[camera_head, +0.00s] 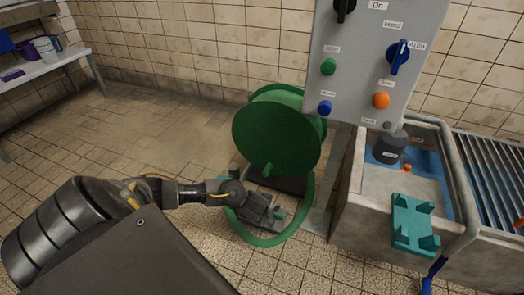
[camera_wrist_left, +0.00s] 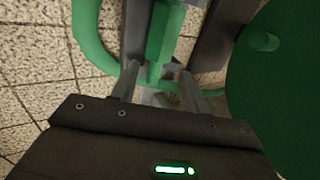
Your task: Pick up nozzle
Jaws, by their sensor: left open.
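A green piece that looks like the nozzle (camera_wrist_left: 164,38) lies between the fingers of my left gripper (camera_wrist_left: 158,78) in the left wrist view. The fingers stand apart on either side of it; I cannot tell if either touches it. In the head view my left gripper (camera_head: 274,214) reaches low over the floor, in front of the green hose reel (camera_head: 272,136). A bit of green (camera_head: 280,212) shows at its tips, with most of the nozzle hidden by the hand. The green hose (camera_head: 258,241) loops around this spot. My right gripper is not in view.
A grey control panel (camera_head: 350,75) with knobs and buttons stands right of the reel. Further right is a concrete basin (camera_head: 352,205) with a teal bracket (camera_head: 411,222) and a pipe. A bench (camera_head: 45,68) stands far left. Tiled floor is clear at left.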

